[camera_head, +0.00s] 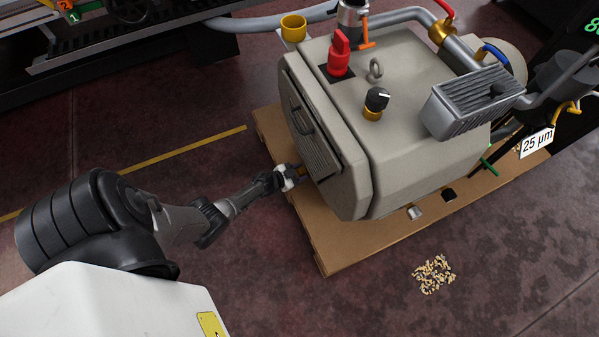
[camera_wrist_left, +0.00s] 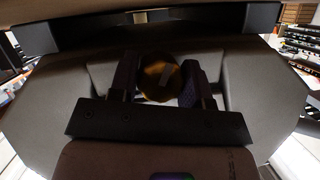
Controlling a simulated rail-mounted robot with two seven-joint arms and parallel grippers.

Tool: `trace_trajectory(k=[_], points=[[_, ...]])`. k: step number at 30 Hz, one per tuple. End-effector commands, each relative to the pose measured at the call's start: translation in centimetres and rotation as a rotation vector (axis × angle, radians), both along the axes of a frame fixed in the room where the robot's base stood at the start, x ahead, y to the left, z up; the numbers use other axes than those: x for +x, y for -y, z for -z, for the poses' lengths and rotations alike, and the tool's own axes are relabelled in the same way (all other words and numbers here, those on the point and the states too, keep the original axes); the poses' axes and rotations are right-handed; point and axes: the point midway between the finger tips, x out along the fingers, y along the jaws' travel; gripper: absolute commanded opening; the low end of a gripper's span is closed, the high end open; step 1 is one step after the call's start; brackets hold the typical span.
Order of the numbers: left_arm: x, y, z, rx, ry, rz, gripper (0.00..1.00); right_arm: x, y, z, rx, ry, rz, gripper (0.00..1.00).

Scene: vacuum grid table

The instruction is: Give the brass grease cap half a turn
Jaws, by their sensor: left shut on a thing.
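The brass grease cap (camera_wrist_left: 158,78) is a round, gold-brown disc with a pale bar-shaped mark on its face. It sits between the two dark fingers of my left gripper (camera_wrist_left: 162,84) in the left wrist view. My left gripper (camera_head: 283,179) reaches low against the near left side of the grey pump housing (camera_head: 410,150) in the head view. It is shut on the cap. In the head view the gripper and housing hide most of the cap. My right gripper is not in view.
The housing stands on a brown pallet (camera_head: 335,258). On top are a red knob (camera_head: 339,55), a lifting ring (camera_head: 376,69) and a black knob (camera_head: 377,98). A yellow cup (camera_head: 293,27) stands behind. Light chips (camera_head: 434,274) lie on open floor at lower right.

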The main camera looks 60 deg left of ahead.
Motion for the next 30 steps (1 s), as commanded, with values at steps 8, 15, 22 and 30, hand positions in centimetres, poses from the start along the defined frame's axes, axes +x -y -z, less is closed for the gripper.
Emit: trace_trajectory(k=[8,15,22,30], points=[[-0.05,-0.01,0.08,0.141,0.022,-0.003,0.2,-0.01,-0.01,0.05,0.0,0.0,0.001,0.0],[-0.06,-0.08,0.07,0.201,0.031,-0.004,0.2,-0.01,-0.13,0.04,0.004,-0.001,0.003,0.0],[-0.06,-0.08,0.07,0.214,0.033,-0.002,0.2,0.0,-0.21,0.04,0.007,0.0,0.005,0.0],[-0.06,-0.08,0.07,0.213,0.033,-0.002,0.47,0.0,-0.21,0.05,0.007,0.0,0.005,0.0]])
